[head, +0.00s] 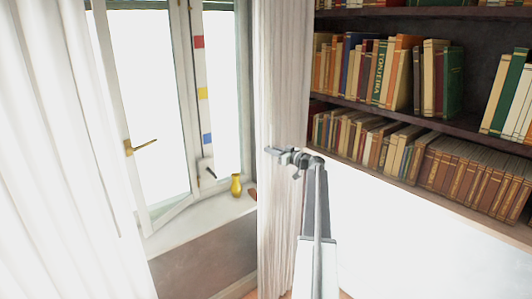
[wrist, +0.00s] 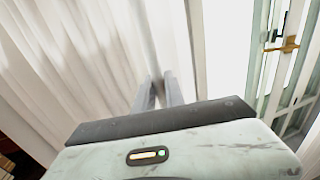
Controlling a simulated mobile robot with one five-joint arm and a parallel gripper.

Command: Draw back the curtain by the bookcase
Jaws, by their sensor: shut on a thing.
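The white curtain by the bookcase (head: 284,80) hangs in folds between the window and the shelves in the head view. It fills the left and middle of the wrist view (wrist: 85,50). My gripper (head: 272,152) is at this curtain's window-side part, at about mid-height in the head view. In the wrist view my gripper's fingers (wrist: 158,80) point into the cloth and are close together, shut on the curtain's edge. The cloth between the fingertips is too small to make out. The bookcase (head: 425,110) stands to the right, full of books.
Another white curtain (head: 60,150) hangs at the far left. The window (head: 150,90) has a brass handle (head: 143,146) and seems ajar. A yellow vase (head: 236,186) stands on the sill (head: 190,228), left of the curtain. A bright white surface lies below the shelves.

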